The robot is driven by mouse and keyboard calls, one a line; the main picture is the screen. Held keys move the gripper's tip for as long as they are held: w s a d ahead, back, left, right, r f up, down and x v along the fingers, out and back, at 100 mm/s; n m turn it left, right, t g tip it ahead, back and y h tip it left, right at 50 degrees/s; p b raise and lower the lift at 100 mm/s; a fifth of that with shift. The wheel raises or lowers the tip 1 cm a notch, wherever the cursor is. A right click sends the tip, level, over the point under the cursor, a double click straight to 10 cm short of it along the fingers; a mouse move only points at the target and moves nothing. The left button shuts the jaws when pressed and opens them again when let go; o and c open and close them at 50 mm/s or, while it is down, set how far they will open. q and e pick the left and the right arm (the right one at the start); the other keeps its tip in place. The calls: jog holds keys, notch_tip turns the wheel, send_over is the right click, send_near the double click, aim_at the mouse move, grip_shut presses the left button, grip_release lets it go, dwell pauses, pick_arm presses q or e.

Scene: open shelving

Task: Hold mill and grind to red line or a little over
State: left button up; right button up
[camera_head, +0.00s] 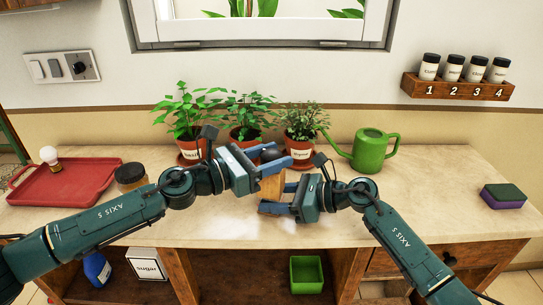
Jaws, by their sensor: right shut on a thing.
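The mill has a light wooden body (270,187) and a dark rounded top (271,154). It is upright over the middle of the counter and partly hidden by my grippers. My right gripper (276,197) is shut on the wooden body from the right. My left gripper (272,157) is higher, at the dark top, with its blue fingers apart on either side of it. I cannot tell whether they touch it. No red line and no ground contents can be made out.
Three potted herbs (247,137) stand close behind the grippers, with a green watering can (370,150) to their right. A red tray (66,182) with a bulb and a jar (131,177) are left. A sponge (503,196) lies right. Numbered spice jars (453,68) sit on a wall rack.

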aim_at(271, 151)
pick_arm(q)
jog(key=c, duration=0.5)
jog(key=shift+m+g, duration=0.3)
jog(key=shift+g, duration=0.1)
jog(key=m+g+h, duration=0.1)
jog(key=m+g, duration=0.1)
jog(key=g, duration=0.2)
jog(key=m+g+h, duration=0.1)
jog(key=m+g, duration=0.2)
jog(key=g, duration=0.1)
jog(key=shift+w+m+g, duration=0.15)
jog(key=shift+m+g, duration=0.15)
jog(key=shift+m+g+y, duration=0.25)
jog(key=shift+m+g, duration=0.7)
jog(key=shift+g, duration=0.55)
jog(key=shift+m+g+y, duration=0.25)
jog(key=shift+m+g, duration=0.7)
jog(key=shift+g, duration=0.55)
jog(key=shift+f+m+g, duration=0.1)
jog(key=shift+m+g, duration=0.3)
jog(key=shift+g, duration=0.2)
jog(key=o, duration=0.9)
jog(key=shift+o, duration=0.2)
notch_tip(271, 151, up, 10)
jog(key=shift+r, duration=0.1)
